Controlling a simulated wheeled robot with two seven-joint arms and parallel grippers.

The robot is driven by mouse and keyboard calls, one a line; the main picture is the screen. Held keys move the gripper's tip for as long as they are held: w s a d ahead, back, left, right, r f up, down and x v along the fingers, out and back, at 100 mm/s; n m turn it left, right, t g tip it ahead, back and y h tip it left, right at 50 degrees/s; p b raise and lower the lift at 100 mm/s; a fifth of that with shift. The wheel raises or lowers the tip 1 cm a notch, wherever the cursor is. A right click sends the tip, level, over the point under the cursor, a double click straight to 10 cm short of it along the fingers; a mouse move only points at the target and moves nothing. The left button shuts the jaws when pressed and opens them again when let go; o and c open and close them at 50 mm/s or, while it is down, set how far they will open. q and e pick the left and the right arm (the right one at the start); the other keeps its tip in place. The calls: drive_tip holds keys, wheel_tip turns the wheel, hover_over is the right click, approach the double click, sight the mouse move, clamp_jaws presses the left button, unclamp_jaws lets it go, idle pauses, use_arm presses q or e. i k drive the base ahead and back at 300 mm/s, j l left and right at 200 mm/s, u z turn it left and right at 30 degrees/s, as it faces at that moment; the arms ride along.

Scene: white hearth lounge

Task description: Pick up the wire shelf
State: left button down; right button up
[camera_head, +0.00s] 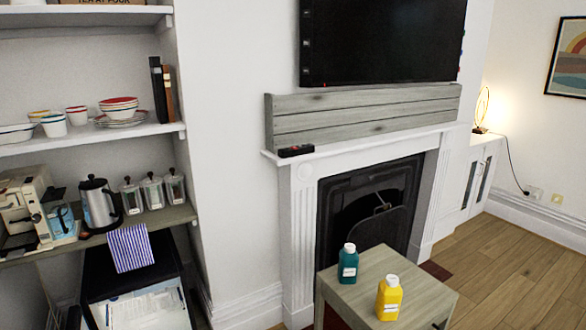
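I cannot make out a wire shelf anywhere in the head view. A black boxy appliance (120,272) stands under the lower left shelf, with a pale, bluish-white panel (145,306) low on its front. The bottom edge of the picture cuts it off, and its inside cannot be made out. Neither of my grippers can be identified. A small dark piece at the bottom edge, by the small table's right side, is too cut off to name.
A small wooden table (362,285) holds a teal bottle (348,265) and a yellow bottle (389,299) before the fireplace (365,212). A coffee machine (28,208), a kettle (98,205) and jars stand on the lower shelf. Bare wooden floor (520,265) lies at right.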

sight(171, 311)
drive_tip(key=k+j+u, duration=0.15)
drive_tip(key=j, duration=0.5)
drive_tip(key=k+j+u, duration=0.1)
drive_tip(key=j, duration=0.55)
drive_tip(key=k+j+u, duration=0.15)
drive_tip(key=j, duration=0.5)
drive_tip(key=k+j+u, duration=0.15)
drive_tip(key=j, duration=0.55)
